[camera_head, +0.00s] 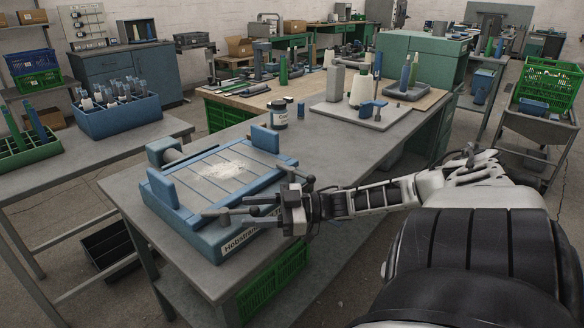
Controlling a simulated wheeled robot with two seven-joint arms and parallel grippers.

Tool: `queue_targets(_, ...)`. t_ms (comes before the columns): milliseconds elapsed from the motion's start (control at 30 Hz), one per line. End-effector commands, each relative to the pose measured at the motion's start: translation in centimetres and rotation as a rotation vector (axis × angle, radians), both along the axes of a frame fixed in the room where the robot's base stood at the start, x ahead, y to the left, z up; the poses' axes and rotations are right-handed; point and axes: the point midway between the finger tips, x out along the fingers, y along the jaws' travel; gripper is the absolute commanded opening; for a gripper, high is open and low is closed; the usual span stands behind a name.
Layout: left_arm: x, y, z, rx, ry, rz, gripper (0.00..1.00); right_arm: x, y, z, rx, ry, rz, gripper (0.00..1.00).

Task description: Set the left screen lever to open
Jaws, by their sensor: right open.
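A blue box-like machine (185,222) with a slatted grey top screen (205,178) stands on the near grey table. Pale crumbs lie on the screen. A short grey lever-like bar (218,212) sticks out at the machine's front edge, just left of my right gripper. Whether it is the left screen lever, and its setting, I cannot tell. My right gripper (262,205) reaches in from the right at the machine's front right corner. Its jaws are open and point left, close to the bar; contact cannot be made out. The gripper hides part of the front edge. My left gripper is not in view.
A dark jar (278,114) stands behind the machine. A white board (347,114) with a pale cone (361,88) and blue parts lies further back. A green crate (272,280) sits below the table.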

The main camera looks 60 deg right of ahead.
Motion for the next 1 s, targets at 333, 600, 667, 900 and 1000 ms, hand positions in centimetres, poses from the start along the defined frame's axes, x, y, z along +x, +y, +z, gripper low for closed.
queue_targets(333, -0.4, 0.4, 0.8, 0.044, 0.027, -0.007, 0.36, -6.6, -5.2, 0.2, -0.003, 0.005, -0.005, 0.44)
queue_targets(600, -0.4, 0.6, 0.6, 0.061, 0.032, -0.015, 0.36, -10.3, -8.2, 0.1, -0.001, 0.002, -0.004, 0.44)
queue_targets(667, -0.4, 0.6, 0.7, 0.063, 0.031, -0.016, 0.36, -10.8, -8.5, 0.1, -0.001, 0.002, -0.004, 0.44)
queue_targets(900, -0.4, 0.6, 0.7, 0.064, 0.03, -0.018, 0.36, -11.4, -8.9, 0.1, 0.0, 0.0, -0.002, 0.44)
queue_targets(1000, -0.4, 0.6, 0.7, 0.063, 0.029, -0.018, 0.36, -11.3, -8.9, 0.1, 0.0, 0.0, -0.002, 0.44)
